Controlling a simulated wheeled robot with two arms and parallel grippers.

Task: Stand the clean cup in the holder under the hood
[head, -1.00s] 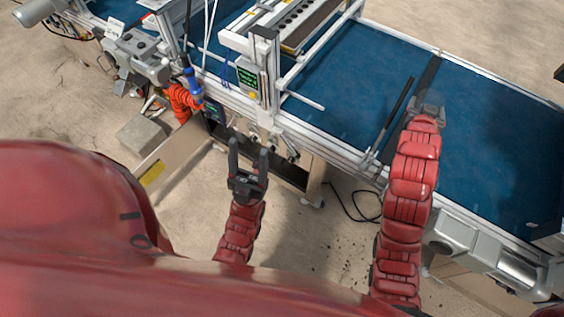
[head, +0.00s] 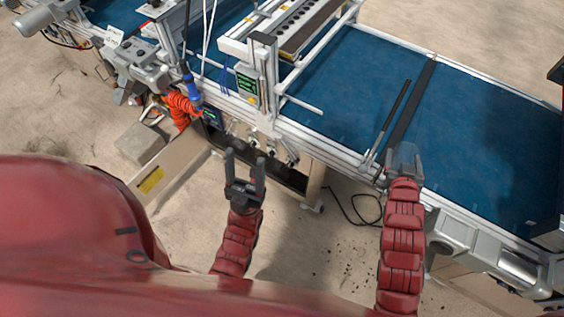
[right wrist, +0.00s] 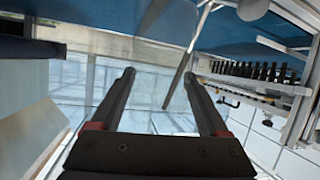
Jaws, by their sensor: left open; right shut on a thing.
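My right gripper (head: 404,160) is at the near rail of the blue belt, shut on a clear, see-through cup (head: 408,152). In the right wrist view, the two dark fingers (right wrist: 160,78) stand on either side of the cup (right wrist: 155,112), whose outline is faint. My left gripper (head: 245,158) is open and empty, in front of the machine's frame. I cannot make out a cup holder or a hood in these views.
The blue belt (head: 310,85) is mostly clear, with a dark bar (head: 410,103) across it. The seeder unit (head: 290,25) stands over the belt at the top. A blue tool (head: 191,88) with an orange coiled hose (head: 182,105) hangs left of my left gripper.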

